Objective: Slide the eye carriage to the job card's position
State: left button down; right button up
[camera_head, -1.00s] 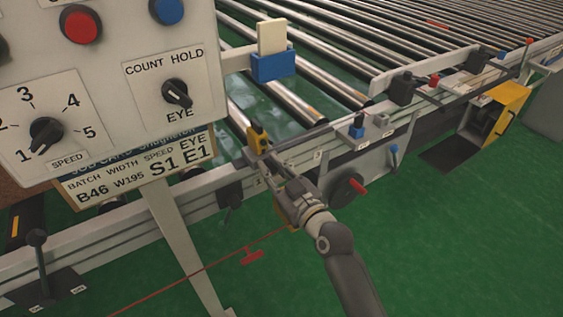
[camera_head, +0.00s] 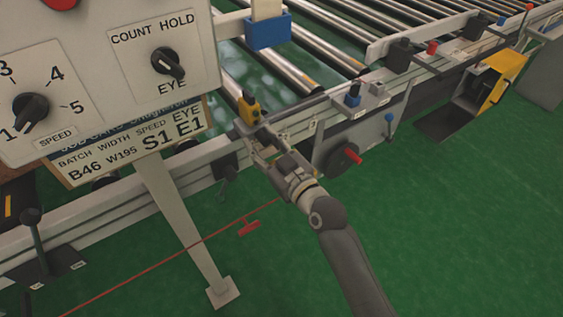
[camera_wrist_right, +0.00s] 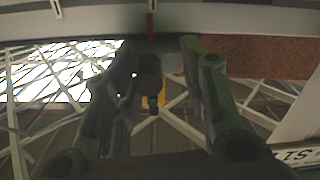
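The eye carriage (camera_head: 249,108) is a small yellow block with a black top, on the rail along the conveyor's near side. The job card (camera_head: 140,145) below the control panel reads B46, W195, S1, E1. My right gripper (camera_head: 254,139) is just in front of and below the carriage in the head view. In the right wrist view its two fingers (camera_wrist_right: 165,85) stand apart, with a dark round knob and a yellow part of the carriage (camera_wrist_right: 152,93) showing between and beyond them. I cannot tell whether they touch it. My left gripper is not in view.
The control panel (camera_head: 100,70) with SPEED and EYE knobs stands at the left on a pale post (camera_head: 185,235). A red cord with a handle (camera_head: 249,228) runs low before the conveyor. A red-handled crank (camera_head: 345,158) is right of my gripper. Green floor is clear at lower right.

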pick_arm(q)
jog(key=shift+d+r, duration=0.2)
pick_arm(e)
jog(key=v, duration=1.1)
jog(key=shift+s+d, duration=0.2)
jog(key=shift+d, duration=0.2)
jog(key=shift+r, duration=0.1)
